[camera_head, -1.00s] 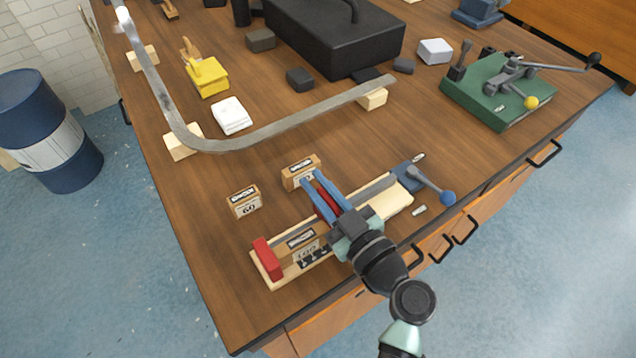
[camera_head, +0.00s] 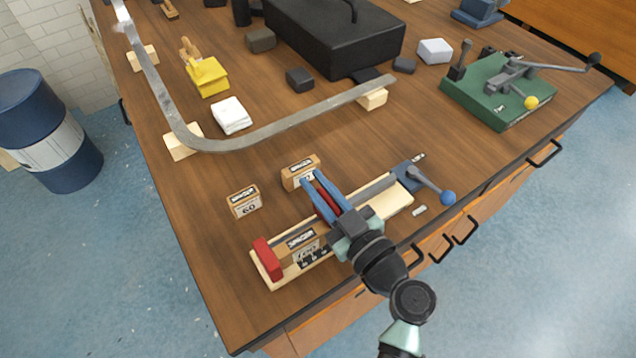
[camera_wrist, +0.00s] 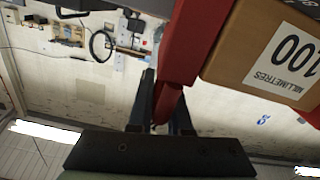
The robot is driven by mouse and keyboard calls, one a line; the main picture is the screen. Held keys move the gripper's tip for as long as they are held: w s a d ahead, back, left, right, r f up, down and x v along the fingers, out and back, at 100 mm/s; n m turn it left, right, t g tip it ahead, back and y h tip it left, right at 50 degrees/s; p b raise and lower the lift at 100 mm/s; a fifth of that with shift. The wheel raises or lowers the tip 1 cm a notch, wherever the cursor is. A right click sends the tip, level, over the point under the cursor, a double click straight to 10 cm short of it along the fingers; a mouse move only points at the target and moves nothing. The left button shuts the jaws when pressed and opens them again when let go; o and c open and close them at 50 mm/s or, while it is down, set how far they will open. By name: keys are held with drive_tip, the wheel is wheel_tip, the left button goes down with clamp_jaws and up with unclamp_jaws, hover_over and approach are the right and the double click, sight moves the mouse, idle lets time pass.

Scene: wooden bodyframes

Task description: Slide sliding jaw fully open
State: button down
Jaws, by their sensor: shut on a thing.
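A wooden vise-like fixture lies along the table's front edge, with a pale wooden base (camera_head: 393,204) and a grey rail. Its red fixed jaw (camera_head: 267,258) is at the left end. The red sliding jaw (camera_head: 327,208) is mid-rail, between the blue fingers of my gripper (camera_head: 314,178). In the wrist view the gripper (camera_wrist: 160,115) is shut on the red sliding jaw (camera_wrist: 183,55). A wooden spacer block (camera_head: 307,250) marked 100 stands between the two jaws; the wrist view shows this block (camera_wrist: 268,50) close beside the sliding jaw. A blue-knobbed lever (camera_head: 432,185) is at the right end.
Two spacer blocks stand behind the fixture: one marked 60 (camera_head: 243,203), and one (camera_head: 300,172) close to my fingertips. A bent metal strip (camera_head: 270,133) curves across the table behind. A green plate with levers (camera_head: 498,95) is at the right. Table left of the fixture is clear.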

drive_tip(key=shift+w+d, duration=0.1)
drive_tip(key=d+b, duration=0.1)
drive_tip(key=w+d+b, duration=0.1)
drive_tip(key=b, duration=0.1)
drive_tip(key=shift+w+f, duration=0.2)
drive_tip(key=shift+w, duration=0.05)
drive_tip(key=shift+w+d+r+b, duration=0.2)
drive_tip(key=shift+w+d+b, duration=0.1)
drive_tip(key=shift+d+b, duration=0.25)
drive_tip(key=c, duration=0.9)
unclamp_jaws()
drive_tip(key=b+v, duration=0.2)
drive_tip(key=v, duration=1.1)
drive_tip(key=shift+b, duration=0.3)
